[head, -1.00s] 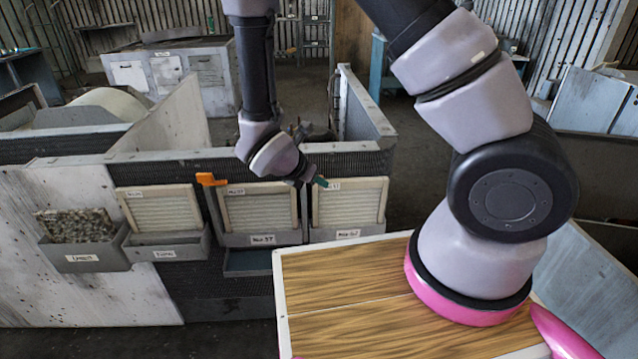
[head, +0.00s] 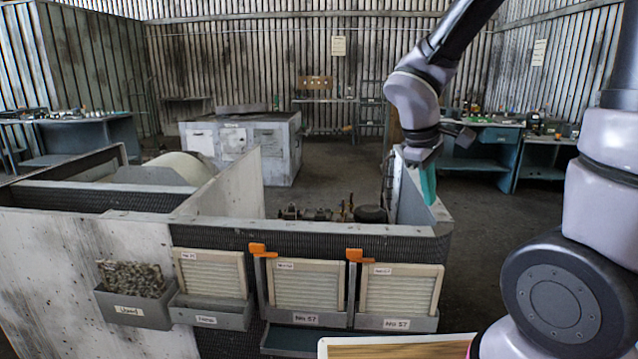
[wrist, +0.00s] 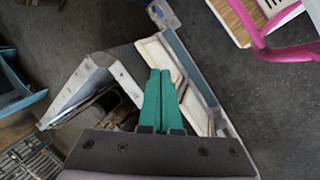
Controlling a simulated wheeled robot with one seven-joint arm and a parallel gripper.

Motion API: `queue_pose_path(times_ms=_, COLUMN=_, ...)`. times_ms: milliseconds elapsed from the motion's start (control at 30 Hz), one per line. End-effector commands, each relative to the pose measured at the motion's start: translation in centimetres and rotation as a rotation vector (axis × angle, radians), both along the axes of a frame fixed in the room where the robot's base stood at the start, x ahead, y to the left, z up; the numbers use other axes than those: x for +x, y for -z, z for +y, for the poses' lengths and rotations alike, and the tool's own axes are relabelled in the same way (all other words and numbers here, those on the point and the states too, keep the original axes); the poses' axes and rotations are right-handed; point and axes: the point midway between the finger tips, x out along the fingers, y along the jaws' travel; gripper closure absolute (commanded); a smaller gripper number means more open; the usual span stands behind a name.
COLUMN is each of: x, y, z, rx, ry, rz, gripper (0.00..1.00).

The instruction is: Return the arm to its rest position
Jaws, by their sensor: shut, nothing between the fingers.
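My gripper (head: 428,184) hangs over the right end of the housing, its green fingers pointing down. In the wrist view the two green fingers (wrist: 161,100) lie side by side, shut, with nothing between them. My arm is raised and bent, coming from the upper right in the head view. Below and left of the gripper, two filter panels, one in the middle (head: 307,287) and one at right (head: 400,292), stand in the slots of the housing front. Orange clips (head: 354,255) sit at their upper left corners.
The blower housing (head: 330,228) has upright side walls near the gripper. A used-filter bin (head: 134,309) and a smaller panel (head: 212,274) are at left. A wooden-topped surface (head: 398,350) is at the front. Grey cabinets (head: 240,145) and workbenches stand behind, with open floor between.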

Motion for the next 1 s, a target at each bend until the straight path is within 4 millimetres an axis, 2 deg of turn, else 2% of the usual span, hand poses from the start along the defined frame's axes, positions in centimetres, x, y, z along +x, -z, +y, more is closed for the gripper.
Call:
queue_pose_path(times_ms=33, x=-0.5, y=-1.8, z=-0.7, rx=0.074, ry=0.106, rz=-0.049, gripper=1.00)
queue_pose_path(times_ms=300, x=-4.2, y=-10.0, z=-2.2, rx=0.489, ry=0.608, rz=-0.268, gripper=1.00)
queue_pose_path(times_ms=500, x=-6.5, y=-14.7, z=-2.1, rx=0.738, ry=0.835, rz=-0.395, gripper=1.00)
queue_pose_path(times_ms=700, x=-7.4, y=-16.5, z=-1.8, rx=0.842, ry=0.911, rz=-0.443, gripper=1.00)
queue_pose_path(times_ms=1000, x=-7.4, y=-16.5, z=-1.8, rx=0.843, ry=0.912, rz=-0.444, gripper=1.00)
